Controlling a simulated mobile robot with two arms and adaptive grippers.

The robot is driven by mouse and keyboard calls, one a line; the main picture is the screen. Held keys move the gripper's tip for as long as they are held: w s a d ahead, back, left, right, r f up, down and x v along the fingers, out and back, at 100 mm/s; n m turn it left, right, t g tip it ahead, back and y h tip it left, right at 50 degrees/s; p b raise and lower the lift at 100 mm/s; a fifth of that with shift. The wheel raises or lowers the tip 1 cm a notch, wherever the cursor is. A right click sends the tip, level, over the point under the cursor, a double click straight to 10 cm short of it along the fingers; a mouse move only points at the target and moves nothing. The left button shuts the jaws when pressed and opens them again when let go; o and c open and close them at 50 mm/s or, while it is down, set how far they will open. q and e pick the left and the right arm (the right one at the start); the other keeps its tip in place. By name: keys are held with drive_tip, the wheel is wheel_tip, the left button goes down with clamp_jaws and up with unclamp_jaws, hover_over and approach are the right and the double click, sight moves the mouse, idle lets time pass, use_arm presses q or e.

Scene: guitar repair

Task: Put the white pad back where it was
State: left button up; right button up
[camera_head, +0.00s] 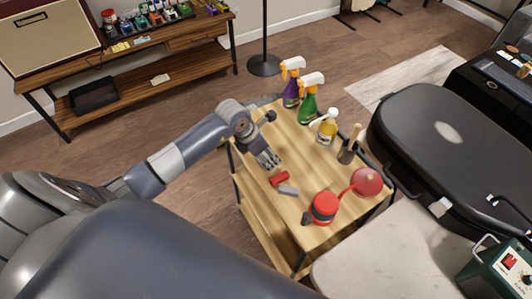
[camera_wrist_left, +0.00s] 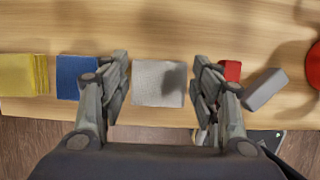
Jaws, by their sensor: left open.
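The white pad (camera_wrist_left: 158,84) is a pale, light-grey square in the left wrist view. It lies near the edge of the wooden cart top, between the two fingers of my left gripper (camera_wrist_left: 160,68). The fingers are apart, one on each side of the pad, and I cannot tell if they touch it. In the head view my left gripper (camera_head: 268,160) is over the cart's left side and hides the pad. My right gripper is not in view.
Yellow (camera_wrist_left: 24,74) and blue (camera_wrist_left: 76,77) pads lie left of the white pad. A red block (camera_wrist_left: 231,71) and a grey block (camera_wrist_left: 264,89) lie right. Spray bottles (camera_head: 308,104) and a red round container (camera_head: 323,207) stand on the cart. A guitar case (camera_head: 440,140) is at right.

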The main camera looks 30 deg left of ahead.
use_arm(q)
drive_tip(key=b+v, duration=0.1)
drive_tip(key=v, duration=1.1)
